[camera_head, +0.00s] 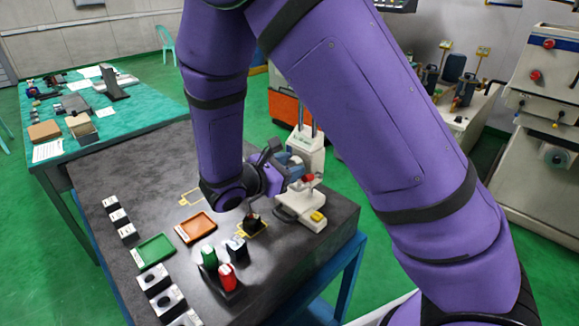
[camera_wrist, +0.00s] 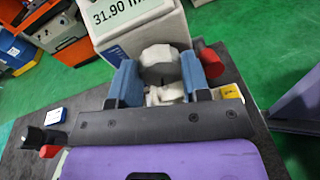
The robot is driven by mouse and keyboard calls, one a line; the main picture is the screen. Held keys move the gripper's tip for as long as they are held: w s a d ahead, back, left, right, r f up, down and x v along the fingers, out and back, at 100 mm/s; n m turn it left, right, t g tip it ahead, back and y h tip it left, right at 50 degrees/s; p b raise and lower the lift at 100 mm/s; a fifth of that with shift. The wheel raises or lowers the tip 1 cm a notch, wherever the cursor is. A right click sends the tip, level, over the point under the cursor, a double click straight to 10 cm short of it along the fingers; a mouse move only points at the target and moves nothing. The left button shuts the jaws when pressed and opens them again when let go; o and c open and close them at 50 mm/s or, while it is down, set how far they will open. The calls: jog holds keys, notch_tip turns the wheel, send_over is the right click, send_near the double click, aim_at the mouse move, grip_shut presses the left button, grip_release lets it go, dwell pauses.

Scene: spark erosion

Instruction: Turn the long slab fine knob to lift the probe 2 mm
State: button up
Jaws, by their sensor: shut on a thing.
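A white height gauge with a column (camera_head: 306,148) stands at the right side of the dark slab table. Its display (camera_wrist: 122,14) reads 31.90 mm in the wrist view. A pale grey knob (camera_wrist: 162,62) sticks out below the display. My gripper (camera_wrist: 160,78) has its two blue fingers on either side of this knob and is shut on it. In the head view my gripper (camera_head: 290,163) is at the gauge's column, and my arm partly covers it. The probe tip cannot be made out.
A red knob (camera_wrist: 211,63) sits right beside the right finger. The gauge's pale base (camera_head: 302,212) has a yellow button. Orange (camera_head: 180,236) and green (camera_head: 139,262) trays, red (camera_head: 227,284) and green (camera_head: 208,262) cylinders and several dark blocks occupy the table's left and front.

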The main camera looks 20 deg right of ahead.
jog(key=o, duration=0.7)
jog(key=shift+c, duration=0.2)
jog(key=v, duration=1)
jog(key=shift+a, duration=0.4)
jog(key=shift+s, duration=0.15)
